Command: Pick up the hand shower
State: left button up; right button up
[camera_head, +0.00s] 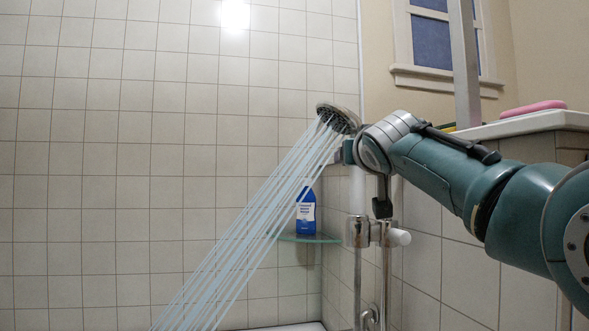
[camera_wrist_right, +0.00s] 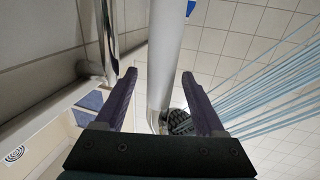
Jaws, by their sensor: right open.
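The hand shower has a round dark-faced head (camera_head: 338,118) that sprays water down to the left. Its pale upright handle (camera_head: 357,192) runs down to a chrome holder (camera_head: 358,232); the upper part is hidden behind my right gripper (camera_head: 344,152). In the right wrist view, the pale handle (camera_wrist_right: 165,55) runs between the two fingers of my right gripper (camera_wrist_right: 159,73), and the dark shower head (camera_wrist_right: 180,122) lies beyond, near the right finger. The fingers are open, one on each side of the handle, with gaps showing. My left gripper is not in view.
A glass corner shelf (camera_head: 309,239) holds a blue bottle (camera_head: 306,212) behind the water jets. A ledge (camera_head: 535,123) at the right carries a pink object (camera_head: 533,108). Tiled wall (camera_head: 110,140) fills the left; a window (camera_head: 432,45) is above.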

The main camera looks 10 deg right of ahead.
grip_shut()
dwell(0.4)
